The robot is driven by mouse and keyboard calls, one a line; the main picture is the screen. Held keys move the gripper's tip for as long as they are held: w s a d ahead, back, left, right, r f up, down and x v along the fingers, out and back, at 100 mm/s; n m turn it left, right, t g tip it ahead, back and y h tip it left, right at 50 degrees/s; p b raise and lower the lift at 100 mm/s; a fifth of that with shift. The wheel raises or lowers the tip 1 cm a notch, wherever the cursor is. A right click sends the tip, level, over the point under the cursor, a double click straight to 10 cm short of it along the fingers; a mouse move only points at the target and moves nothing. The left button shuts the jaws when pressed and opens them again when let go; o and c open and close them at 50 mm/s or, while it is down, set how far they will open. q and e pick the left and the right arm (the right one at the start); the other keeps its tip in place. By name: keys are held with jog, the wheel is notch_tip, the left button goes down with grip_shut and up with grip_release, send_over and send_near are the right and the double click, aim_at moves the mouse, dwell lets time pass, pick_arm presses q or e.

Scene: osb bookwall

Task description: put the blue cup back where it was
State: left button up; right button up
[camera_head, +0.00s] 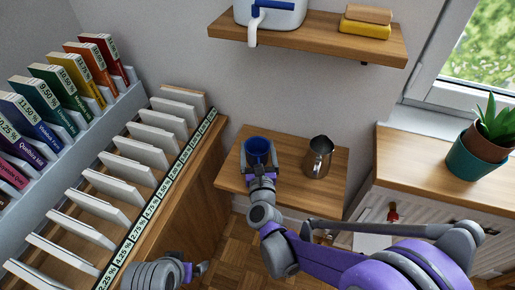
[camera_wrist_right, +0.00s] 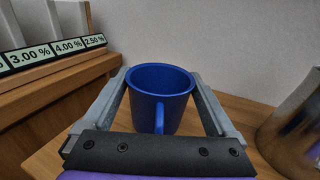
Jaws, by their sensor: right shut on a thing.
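The blue cup (camera_head: 258,150) is upright at the left part of a small wooden table (camera_head: 333,193). It also shows in the wrist view (camera_wrist_right: 160,88), with its handle turned toward the camera. My right gripper (camera_head: 262,172) is shut on the blue cup, one finger on each side of it. I cannot tell whether the cup's base touches the tabletop. My left gripper (camera_head: 198,270) is low in the head view, away from the cup; its opening cannot be made out.
A metal pitcher (camera_head: 318,157) stands to the right of the cup. A slanted book rack (camera_head: 140,180) with labels rises on the left. A wooden wall shelf (camera_head: 310,37) hangs above. A potted plant (camera_head: 487,140) stands on a cabinet at right. The table's front is partly clear.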

jog(key=o, duration=1.1)
jog(key=shift+f, duration=0.2)
jog(key=shift+o, duration=0.2)
jog(key=shift+r, duration=0.25)
jog(key=s, duration=0.8)
jog(key=s+d, duration=0.1)
jog(key=s, duration=0.3)
jog(key=shift+p, duration=0.4)
